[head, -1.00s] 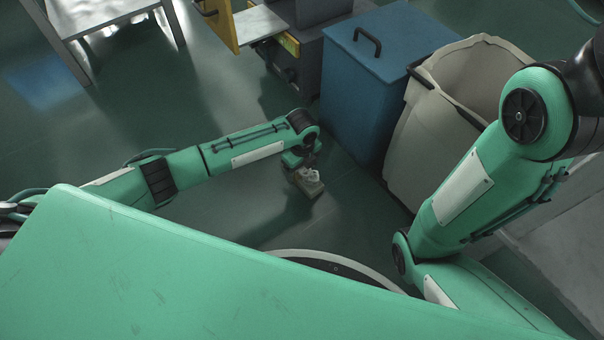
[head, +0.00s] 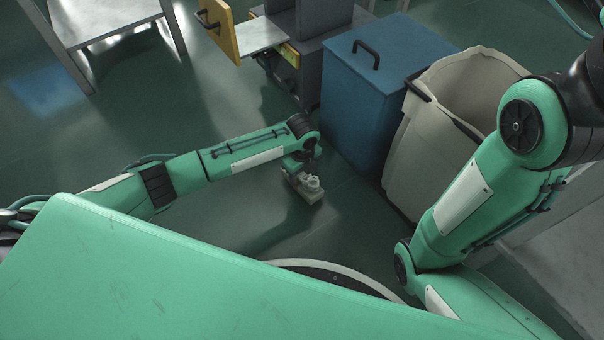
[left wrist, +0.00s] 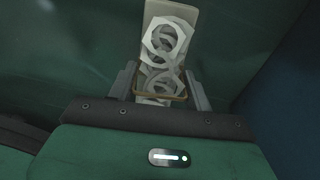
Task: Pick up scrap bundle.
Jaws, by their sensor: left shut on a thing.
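The scrap bundle (left wrist: 163,52) is a pale stack of ring-shaped cut-outs on a beige backing with a tan band around it. In the left wrist view it lies between the two fingers of my left gripper (left wrist: 160,84), which is shut on it. In the head view the bundle (head: 308,186) shows small and pale below the end of my left arm, and my left gripper (head: 301,170) is partly hidden by the wrist. I cannot tell the bundle's exact height over the floor. My right arm is at the right, but its gripper is out of view.
A blue bin (head: 365,90) with a black handle stands ahead, right of my left gripper. A large beige open container (head: 425,140) stands beside it. A grey machine with a yellow panel (head: 218,28) is behind, and a grey table (head: 100,22) is at the upper left. The floor at left is clear.

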